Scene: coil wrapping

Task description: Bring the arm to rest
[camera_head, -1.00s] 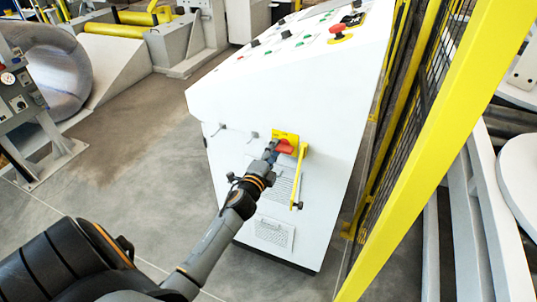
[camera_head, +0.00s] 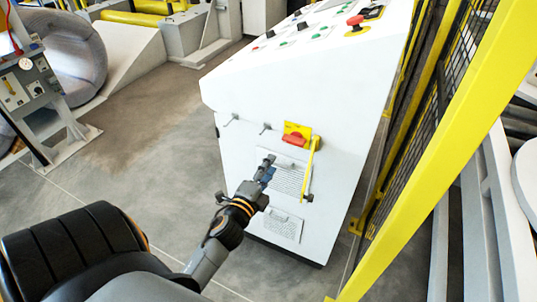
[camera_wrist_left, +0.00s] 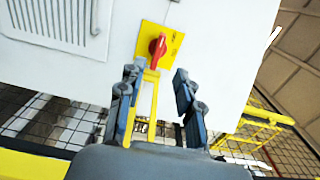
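My left gripper (camera_head: 266,168) is in front of the white control cabinet (camera_head: 245,165), below the red rotary switch (camera_head: 294,140) on its yellow plate (camera_head: 304,130). It is apart from the switch. In the left wrist view my left gripper (camera_wrist_left: 156,80) has its two fingers spread with nothing held between them. The red switch handle (camera_wrist_left: 157,45) shows just beyond the fingertips there. A yellow bar (camera_head: 311,165) hangs beside the switch plate. My right gripper is not in view.
A yellow fence post (camera_head: 430,170) with mesh stands right of the cabinet. A grey panel stand (camera_head: 40,90) and a large metal coil (camera_head: 80,60) are at the left. The floor (camera_head: 150,140) left of the cabinet is clear. A red emergency button (camera_head: 355,20) sits on the cabinet's top.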

